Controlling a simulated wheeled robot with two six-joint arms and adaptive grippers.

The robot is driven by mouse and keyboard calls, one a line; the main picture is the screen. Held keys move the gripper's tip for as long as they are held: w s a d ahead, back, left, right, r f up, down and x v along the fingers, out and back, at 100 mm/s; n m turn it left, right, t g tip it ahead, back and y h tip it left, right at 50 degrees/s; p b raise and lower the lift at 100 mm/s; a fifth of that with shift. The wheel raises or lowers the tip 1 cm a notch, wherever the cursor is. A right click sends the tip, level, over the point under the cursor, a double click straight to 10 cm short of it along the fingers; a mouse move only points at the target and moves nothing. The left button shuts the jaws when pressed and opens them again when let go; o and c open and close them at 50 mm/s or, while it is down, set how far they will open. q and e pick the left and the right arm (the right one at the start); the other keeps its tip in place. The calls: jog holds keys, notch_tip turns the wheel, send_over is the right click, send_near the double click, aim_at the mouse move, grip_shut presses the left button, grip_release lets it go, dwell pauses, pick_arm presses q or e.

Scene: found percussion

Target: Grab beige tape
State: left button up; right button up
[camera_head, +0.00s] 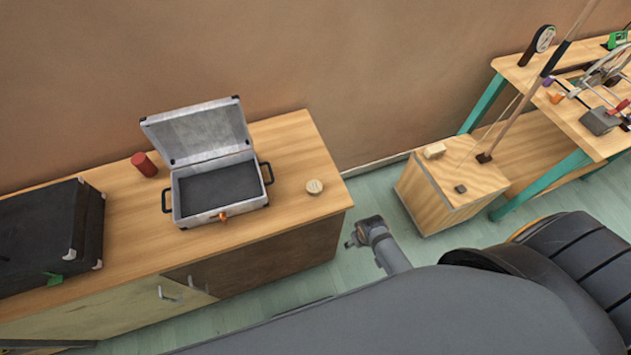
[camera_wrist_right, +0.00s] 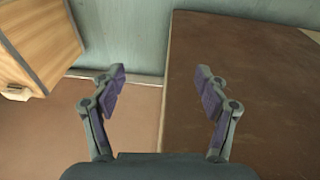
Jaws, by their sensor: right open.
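A round beige piece that looks like the beige tape (camera_head: 314,186) lies flat on the wooden counter (camera_head: 300,145), near its right end and to the right of the open metal case. In the right wrist view my right gripper (camera_wrist_right: 160,80) is open, its two fingers wide apart with nothing between them. The tape is not visible in that view. A grey part of my own arm shows low in the middle of the head view, right of the counter and apart from the tape. My left gripper cannot be made out.
The open case (camera_head: 220,212) with a raised lid stands left of the tape. A red cylinder (camera_head: 144,164) and a black case (camera_head: 48,235) are farther left. A wooden box (camera_head: 440,200) stands right of the counter. The right wrist view shows a brown flat surface (camera_wrist_right: 270,90).

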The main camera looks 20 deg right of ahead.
jog(key=w+a+r+p, duration=0.1)
jog(key=w+r, duration=0.2)
jog(key=r, duration=0.6)
jog(key=w+a+r+p, duration=0.1)
jog(key=w+r, duration=0.3)
jog(key=r, duration=0.5)
notch_tip(320, 180, up, 6)
jog(key=f+n+g, duration=0.1)
jog(key=n+g, duration=0.1)
jog(key=n, duration=0.1)
send_over(314, 186)
jog(key=shift+y, duration=0.4)
jog(key=f, duration=0.5)
jog(key=shift+w+d+p, duration=0.25)
jog(key=shift+d+p, duration=0.05)
jog(key=shift+p, duration=0.05)
jog(key=shift+s+f, duration=0.1)
jog(key=shift+f, duration=0.1)
jog(key=f, duration=0.4)
jog(key=shift+s+a+f, duration=0.15)
jog(key=shift+a+f, duration=0.15)
jog(key=shift+f, duration=0.05)
jog(key=c, duration=1.1)
jog(key=shift+r, duration=0.1)
